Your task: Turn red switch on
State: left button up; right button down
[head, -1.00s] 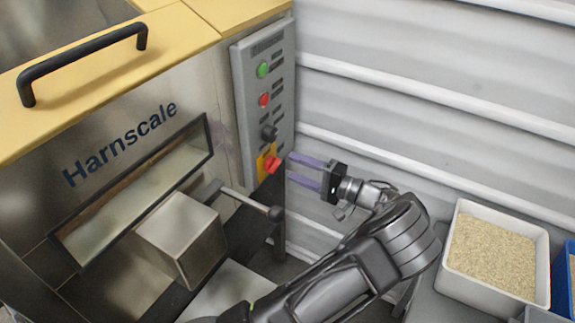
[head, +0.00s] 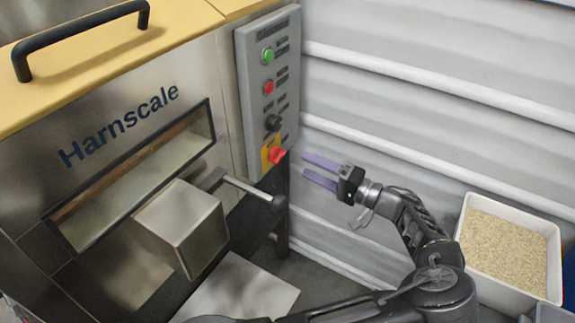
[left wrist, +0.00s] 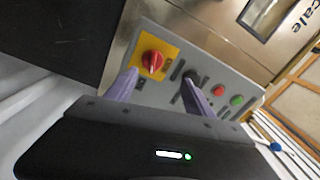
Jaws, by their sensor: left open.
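The red switch (head: 277,155) is a red rotary knob on a yellow plate at the bottom of the grey control panel (head: 283,105). It also shows in the left wrist view (left wrist: 152,62), beyond and between my finger tips, nearer the left finger. My left gripper (head: 304,167) is open and empty, with purple fingers pointing at the panel. It is a short way right of the red switch and apart from it. It also shows in the left wrist view (left wrist: 160,85). My right gripper is not in view.
Above the red switch are a black knob (head: 272,122), a red button (head: 268,87) and a green button (head: 267,54). A lever (head: 250,188) sticks out below the panel. A white bin of grains (head: 461,226) stands at the right. A corrugated wall lies behind.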

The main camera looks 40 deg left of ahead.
aim_at(281, 159)
pick_arm(q)
jog(key=shift+s+a+f+n, duration=0.1)
jog(key=shift+a+f+n, duration=0.35)
jog(key=shift+f, duration=0.1)
jog(key=shift+a, duration=0.1)
jog(key=a, duration=0.5)
jog(key=s+a, duration=0.1)
jog(key=a, duration=0.1)
jog(key=shift+a, duration=0.3)
jog(key=shift+c, duration=0.4)
